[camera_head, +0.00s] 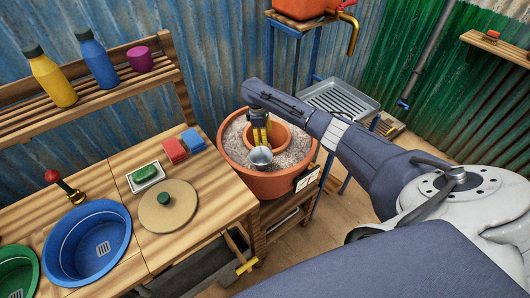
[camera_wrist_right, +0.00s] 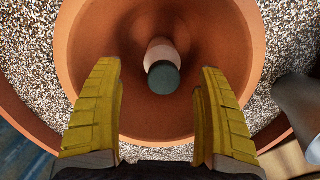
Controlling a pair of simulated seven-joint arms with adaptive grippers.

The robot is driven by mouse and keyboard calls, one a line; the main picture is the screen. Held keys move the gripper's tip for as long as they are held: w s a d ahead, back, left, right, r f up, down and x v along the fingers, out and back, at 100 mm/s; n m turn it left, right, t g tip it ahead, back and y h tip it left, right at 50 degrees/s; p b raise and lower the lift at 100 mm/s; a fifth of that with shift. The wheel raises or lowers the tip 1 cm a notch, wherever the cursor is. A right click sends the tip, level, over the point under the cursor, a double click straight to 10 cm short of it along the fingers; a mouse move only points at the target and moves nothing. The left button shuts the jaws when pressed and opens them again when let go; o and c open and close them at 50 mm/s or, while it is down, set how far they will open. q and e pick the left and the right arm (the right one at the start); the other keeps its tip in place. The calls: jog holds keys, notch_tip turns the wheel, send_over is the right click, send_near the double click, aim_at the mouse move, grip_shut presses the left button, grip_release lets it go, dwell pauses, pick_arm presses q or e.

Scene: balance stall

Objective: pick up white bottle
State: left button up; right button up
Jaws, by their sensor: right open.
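A small bottle with a pale body and a dark teal cap, the white bottle (camera_wrist_right: 160,52), stands in the inner terracotta pot (camera_wrist_right: 88,60) in the right wrist view, its cap toward the camera. In the head view the inner pot (camera_head: 284,136) shows, but I cannot make out the bottle there behind my gripper. My right gripper (camera_head: 259,136) points down over this pot. Its yellow fingers are open and apart, one on each side of the bottle in the wrist picture, touching nothing that I can see. My left gripper is not in view.
A wide terracotta planter (camera_head: 250,184) of speckled grit surrounds the inner pot. A grey metal cup (camera_head: 261,156) is close to my fingers. The wooden counter at left holds a round lid (camera_head: 168,205), a blue basin (camera_head: 87,243) and a soap dish (camera_head: 146,176).

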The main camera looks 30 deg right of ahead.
jog(key=shift+s+d+f, duration=0.1)
jog(key=shift+s+f, duration=0.1)
jog(key=shift+f, duration=1.15)
jog(key=shift+s+d+f, duration=0.1)
jog(key=shift+s+f, duration=0.1)
jog(key=shift+f, duration=1.15)
jog(key=c, duration=1.6)
jog(key=shift+o, duration=0.2)
jog(key=shift+r, duration=0.1)
